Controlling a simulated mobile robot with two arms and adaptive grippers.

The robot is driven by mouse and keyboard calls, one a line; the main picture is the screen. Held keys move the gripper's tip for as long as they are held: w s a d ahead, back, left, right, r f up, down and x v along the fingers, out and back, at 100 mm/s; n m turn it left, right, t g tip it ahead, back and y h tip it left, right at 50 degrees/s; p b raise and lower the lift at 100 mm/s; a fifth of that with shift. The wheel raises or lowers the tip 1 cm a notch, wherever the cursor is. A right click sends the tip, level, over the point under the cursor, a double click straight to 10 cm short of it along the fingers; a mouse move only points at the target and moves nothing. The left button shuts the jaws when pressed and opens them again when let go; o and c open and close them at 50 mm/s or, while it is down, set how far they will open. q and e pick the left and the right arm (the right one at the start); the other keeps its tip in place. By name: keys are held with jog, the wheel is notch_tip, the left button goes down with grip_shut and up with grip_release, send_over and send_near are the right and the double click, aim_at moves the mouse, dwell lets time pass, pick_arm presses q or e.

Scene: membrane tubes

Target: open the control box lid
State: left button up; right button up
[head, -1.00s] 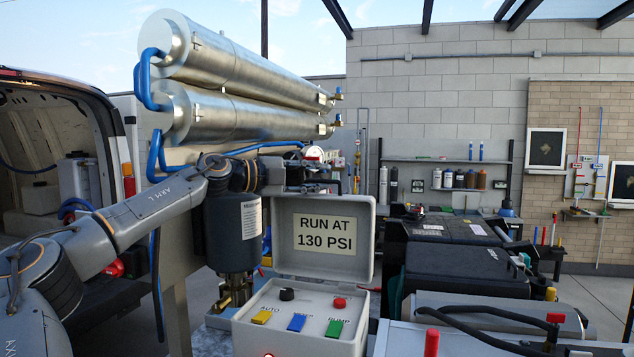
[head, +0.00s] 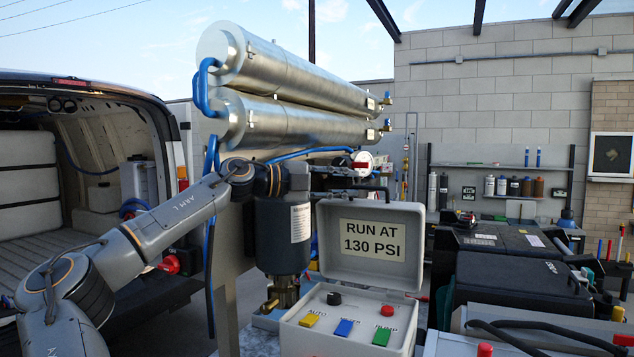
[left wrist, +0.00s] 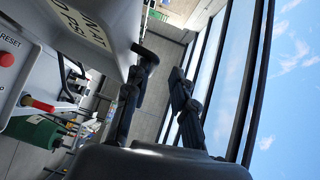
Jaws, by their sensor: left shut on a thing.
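The grey control box (head: 300,341) stands low in the middle of the head view. Its lid (head: 335,268) stands raised, hinged at the back, with its inner face and a "RUN AT 130 PSI" label towards me. In the left wrist view, the lid (left wrist: 108,30) fills the upper left. My left gripper (head: 350,180) is at the lid's upper edge. In the left wrist view, the left gripper's (left wrist: 164,66) fingers show beside the lid's edge; the exact contact is hard to see. I take it as shut on the lid. My right gripper is not in view.
Yellow (head: 311,320), blue (head: 344,328) and green (head: 382,336) switches and a red button (head: 387,310) are on the panel. A dark cylinder (head: 282,235) stands left of the box, steel membrane tubes (head: 290,70) above, black cases (head: 520,280) to the right.

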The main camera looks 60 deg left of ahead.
pick_arm(q)
jog(key=v, duration=0.6)
jog(key=shift+s+a, duration=0.25)
jog(key=shift+s, duration=0.05)
jog(key=shift+s+a, duration=0.1)
